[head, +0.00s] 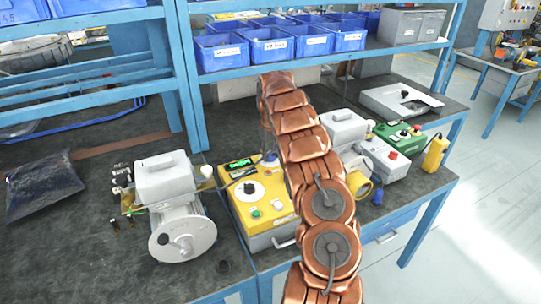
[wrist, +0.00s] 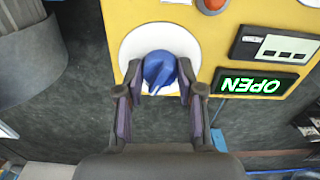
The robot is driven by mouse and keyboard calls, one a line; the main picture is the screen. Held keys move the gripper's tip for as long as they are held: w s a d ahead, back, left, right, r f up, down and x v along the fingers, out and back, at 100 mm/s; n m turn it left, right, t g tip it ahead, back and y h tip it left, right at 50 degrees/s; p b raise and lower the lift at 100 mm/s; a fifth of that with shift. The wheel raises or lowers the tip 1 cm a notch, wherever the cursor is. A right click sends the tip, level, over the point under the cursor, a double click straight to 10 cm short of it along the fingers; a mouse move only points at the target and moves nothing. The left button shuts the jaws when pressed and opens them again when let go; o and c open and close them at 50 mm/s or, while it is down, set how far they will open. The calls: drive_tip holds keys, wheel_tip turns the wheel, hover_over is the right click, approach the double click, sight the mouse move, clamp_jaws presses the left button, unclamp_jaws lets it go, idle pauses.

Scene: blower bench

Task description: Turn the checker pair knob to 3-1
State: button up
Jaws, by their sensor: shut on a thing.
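The checker is a yellow box (head: 266,210) on the bench, left of my arm in the head view. Its yellow panel (wrist: 225,35) fills the top of the wrist view. A blue knob (wrist: 160,70) sits on a white round dial (wrist: 130,45). My gripper (wrist: 160,78) is shut on the knob, one finger on each side. The knob's ridge points down in the wrist view, slightly left. No dial marks are legible. A lit green display (wrist: 260,84) beside it reads OPEN, upside down. In the head view my arm hides the gripper.
A grey blower with a silver flange (head: 182,238) stands left of the checker. Blue bins (head: 268,47) fill the shelf behind. The dark bench at far left holds a black bag (head: 45,185).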

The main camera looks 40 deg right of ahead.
drive_tip(key=m+b, duration=0.3)
drive_tip(key=shift+w+a+f, duration=0.1)
drive_tip(key=shift+a+f, duration=0.05)
drive_tip(key=shift+f, duration=0.05)
drive_tip(key=shift+r+m+b, duration=0.15)
drive_tip(key=shift+m+b, duration=0.85)
drive_tip(key=shift+m, duration=1)
drive_tip(key=o, duration=1.1)
drive_tip(key=shift+o, duration=0.2)
drive_tip(key=shift+d+r, duration=0.1)
drive_tip(key=shift+d, duration=0.1)
drive_tip(key=shift+r+n+p, duration=0.1)
drive_tip(key=shift+n+p, duration=0.6)
drive_tip(key=shift+n, duration=0.2)
drive_tip(key=shift+n+p, duration=2.3)
drive_tip(key=shift+n, duration=0.4)
drive_tip(key=shift+n, duration=0.4)
